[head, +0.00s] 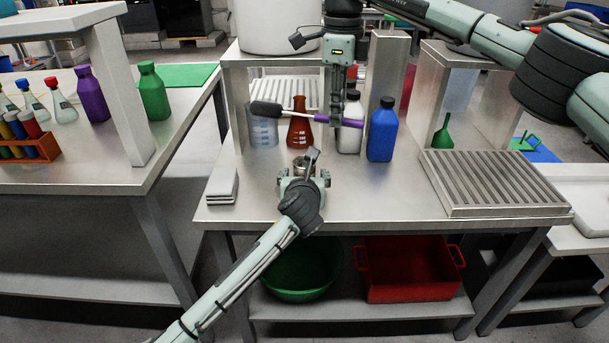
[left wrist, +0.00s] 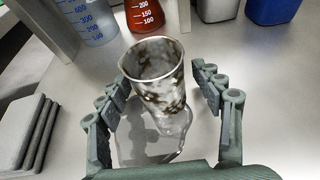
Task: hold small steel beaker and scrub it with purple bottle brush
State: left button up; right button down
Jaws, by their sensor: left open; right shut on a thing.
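The small steel beaker (left wrist: 160,82) stands upright on the steel table between the open fingers of my left gripper (left wrist: 174,98). Brown stains cover its wall, and I see a gap between it and the fingers. In the head view the beaker (head: 299,165) is partly hidden by my left gripper (head: 304,172). My right gripper (head: 336,121) is shut on the purple handle of the bottle brush (head: 319,118). The brush is held roughly level above the table, its dark bristle head pointing left, behind and above the beaker.
Behind the beaker stand a clear measuring beaker (head: 263,132), an orange flask (head: 300,131), a white bottle (head: 350,135) and a blue bottle (head: 382,132). Grey stacked plates (head: 222,186) lie at left. A slatted rack (head: 493,180) sits at right. The table's front centre-right is clear.

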pick_arm(q)
jog(key=shift+c, duration=0.2)
jog(key=c, duration=1.4)
jog(key=shift+o, duration=0.2)
pick_arm(e)
jog(key=shift+r, duration=0.1)
dwell(0.5)
jog(key=h, duration=0.1)
jog(key=r+n+h, duration=0.1)
jog(key=shift+a+r+t+h, duration=0.1)
jog(key=shift+a+t+h, duration=0.05)
jog(key=shift+t+h, duration=0.15)
notch_tip(320, 180, up, 5)
jog(key=n+t+h, duration=0.1)
jog(key=h, duration=0.2)
jog(key=n+t+h, duration=0.2)
jog(key=h, duration=0.2)
jog(key=n+t+h, duration=0.2)
jog(key=h, duration=0.1)
jog(key=r+n+t+h, duration=0.1)
jog(key=t, duration=0.1)
jog(key=n+t+h, duration=0.1)
jog(key=n+h, duration=0.1)
jog(key=shift+r+t+h, duration=0.3)
jog(key=shift+r+t, duration=0.05)
jog(key=shift+t, duration=0.05)
